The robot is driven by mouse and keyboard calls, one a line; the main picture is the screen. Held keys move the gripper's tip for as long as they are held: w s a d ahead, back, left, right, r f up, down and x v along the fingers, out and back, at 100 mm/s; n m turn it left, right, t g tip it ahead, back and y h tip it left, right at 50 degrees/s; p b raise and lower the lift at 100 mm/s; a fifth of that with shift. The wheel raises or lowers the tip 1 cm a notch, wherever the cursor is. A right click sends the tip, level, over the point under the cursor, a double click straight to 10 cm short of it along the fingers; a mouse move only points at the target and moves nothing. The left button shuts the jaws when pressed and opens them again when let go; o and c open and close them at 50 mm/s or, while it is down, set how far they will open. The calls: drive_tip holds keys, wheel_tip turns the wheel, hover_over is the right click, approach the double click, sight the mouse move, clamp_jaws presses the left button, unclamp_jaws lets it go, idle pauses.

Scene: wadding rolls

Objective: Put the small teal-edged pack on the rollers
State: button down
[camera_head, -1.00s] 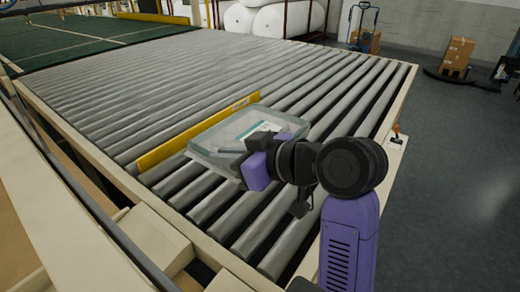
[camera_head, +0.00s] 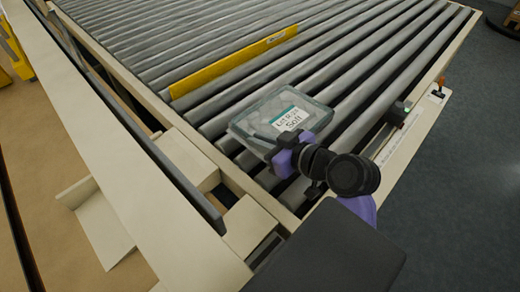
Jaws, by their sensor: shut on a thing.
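The small teal-edged pack (camera_head: 270,105) is a clear, pale grey-green pack with a white label that has a teal edge. It is over the near right part of the grey rollers (camera_head: 345,60). My purple and black gripper (camera_head: 287,153) is shut on the pack's near edge. The fingertips are partly hidden, and I cannot tell whether the pack's underside touches the rollers.
A yellow bar (camera_head: 232,68) lies along the rollers behind the pack. A cream frame (camera_head: 150,180) edges the rollers on the left. A small device with a green light (camera_head: 406,104) sits on the right rail. Bare rollers extend beyond the yellow bar.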

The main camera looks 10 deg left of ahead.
sight(252, 149)
drive_tip(key=shift+f, duration=2.05)
drive_tip(key=c, duration=1.5)
unclamp_jaws()
drive_tip(key=b+v, duration=0.1)
drive_tip(key=v, duration=1.1)
